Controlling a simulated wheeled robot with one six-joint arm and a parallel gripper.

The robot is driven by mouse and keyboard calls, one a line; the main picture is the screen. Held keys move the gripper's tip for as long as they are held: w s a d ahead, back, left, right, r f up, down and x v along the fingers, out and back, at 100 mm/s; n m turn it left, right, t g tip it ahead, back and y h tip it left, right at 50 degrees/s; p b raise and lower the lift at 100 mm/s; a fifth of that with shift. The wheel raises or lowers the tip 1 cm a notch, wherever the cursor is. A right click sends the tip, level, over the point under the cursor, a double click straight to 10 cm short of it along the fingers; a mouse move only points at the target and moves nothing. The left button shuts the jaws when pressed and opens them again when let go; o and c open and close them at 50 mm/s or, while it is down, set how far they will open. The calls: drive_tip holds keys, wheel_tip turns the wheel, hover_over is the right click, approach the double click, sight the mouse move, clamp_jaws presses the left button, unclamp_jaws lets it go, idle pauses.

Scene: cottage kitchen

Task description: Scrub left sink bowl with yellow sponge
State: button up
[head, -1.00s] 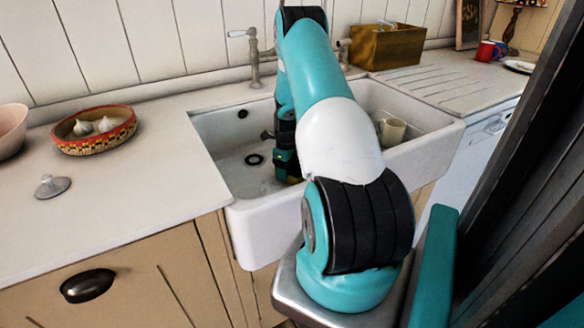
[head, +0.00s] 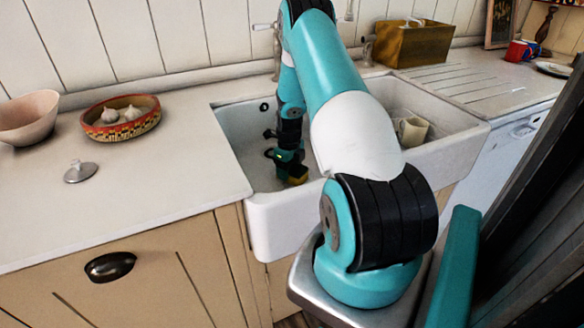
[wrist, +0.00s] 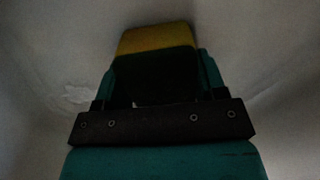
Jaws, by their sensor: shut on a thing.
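The white double sink (head: 275,220) is set into the counter, and my arm reaches down into its left bowl (head: 240,135). My gripper (head: 285,160) is low in that bowl, shut on the yellow sponge (head: 296,177). In the wrist view the sponge (wrist: 156,39) sticks out between the fingers of my gripper (wrist: 155,75), with a yellow part and a dark part. Pale bowl surface lies around it in that dim view. I cannot tell for sure whether the sponge touches the bowl. My arm hides part of the sink and tap.
A cream mug (head: 412,131) stands in the right bowl. On the left counter are a patterned bowl with garlic (head: 122,128), a pink bowl (head: 30,118) and a small metal lid (head: 80,172). A brass-coloured box (head: 412,45) stands behind the sink.

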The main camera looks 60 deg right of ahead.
wheel_tip(320, 180, up, 19)
drive_tip(key=p, duration=1.3)
drive_tip(key=shift+f, duration=0.1)
